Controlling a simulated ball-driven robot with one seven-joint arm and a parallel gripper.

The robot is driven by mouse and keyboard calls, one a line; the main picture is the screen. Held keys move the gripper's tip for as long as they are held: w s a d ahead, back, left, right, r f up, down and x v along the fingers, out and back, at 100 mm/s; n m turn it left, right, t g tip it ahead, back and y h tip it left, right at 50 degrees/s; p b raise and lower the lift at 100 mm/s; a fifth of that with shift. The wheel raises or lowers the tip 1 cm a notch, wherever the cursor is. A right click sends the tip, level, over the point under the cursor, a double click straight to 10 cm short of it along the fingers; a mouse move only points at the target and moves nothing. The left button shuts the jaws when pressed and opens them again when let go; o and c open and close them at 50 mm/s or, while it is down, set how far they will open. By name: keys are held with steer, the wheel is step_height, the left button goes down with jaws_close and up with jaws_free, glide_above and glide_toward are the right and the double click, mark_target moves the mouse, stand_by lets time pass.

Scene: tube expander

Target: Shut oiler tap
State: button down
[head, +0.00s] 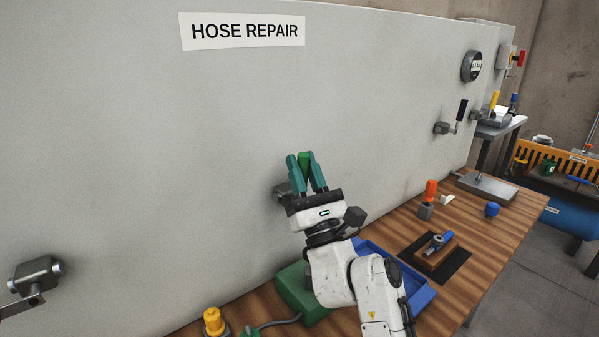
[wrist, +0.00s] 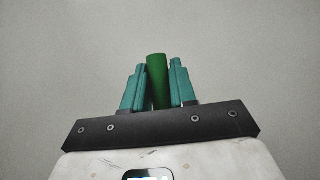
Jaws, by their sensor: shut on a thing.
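My gripper (head: 305,158) is in front of the grey panel, fingers pointing up, with its two teal fingers closed around a green tap handle (head: 304,160). The green handle (wrist: 157,80) stands upright between the fingers in the wrist view, its top a little above the fingertips. A grey tap body (head: 281,191) on the panel shows partly behind my gripper; the link between it and the handle is hidden. No label naming the oiler tap can be read.
The wooden bench (head: 400,215) below holds a green box (head: 300,290), a blue tray (head: 415,290), a yellow knob (head: 213,321) and an orange-handled part (head: 430,190). A black-handled tap (head: 443,128) and a gauge (head: 471,66) are on the panel at right. Another grey fitting (head: 36,274) is at left.

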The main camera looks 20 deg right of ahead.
steer(key=shift+d+f, duration=0.1)
steer(key=shift+f, duration=0.05)
steer(key=c, duration=1)
jaws_free()
steer(key=b+v, duration=0.5)
steer(key=v, duration=0.5)
steer(key=shift+s+f, duration=0.25)
steer(key=shift+r, duration=0.1)
